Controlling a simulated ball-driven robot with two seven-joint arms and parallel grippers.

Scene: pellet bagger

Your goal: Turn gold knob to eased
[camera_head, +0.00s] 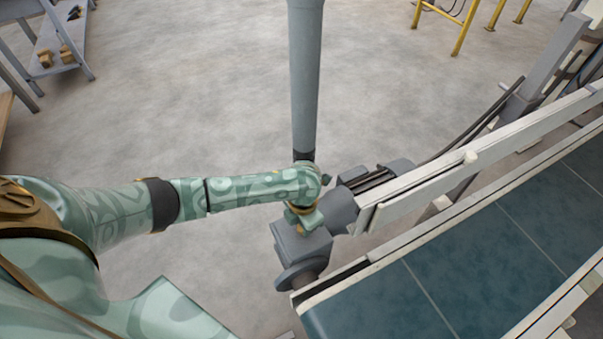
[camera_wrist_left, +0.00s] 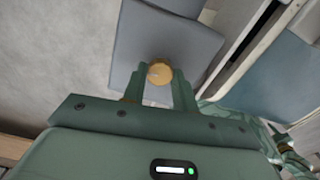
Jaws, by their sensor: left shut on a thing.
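In the left wrist view the gold knob (camera_wrist_left: 159,73) is a small round piece on the grey housing (camera_wrist_left: 190,40). My left gripper (camera_wrist_left: 160,88) is shut on the knob, with one finger on each side of it. In the head view my left arm reaches in from the left and my left gripper (camera_head: 305,220) points down at the top of the grey housing (camera_head: 303,245). The knob is hidden there by my wrist and gripper. No setting marks can be made out around the knob. My right gripper is not clearly seen in either view.
A conveyor with a dark blue belt (camera_head: 460,260) and pale side rails (camera_head: 440,180) runs along the right. A grey vertical pipe (camera_head: 305,80) stands just beyond my gripper. A grey shelf (camera_head: 58,35) is at the far left. Open floor (camera_head: 190,90) lies left of the pipe.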

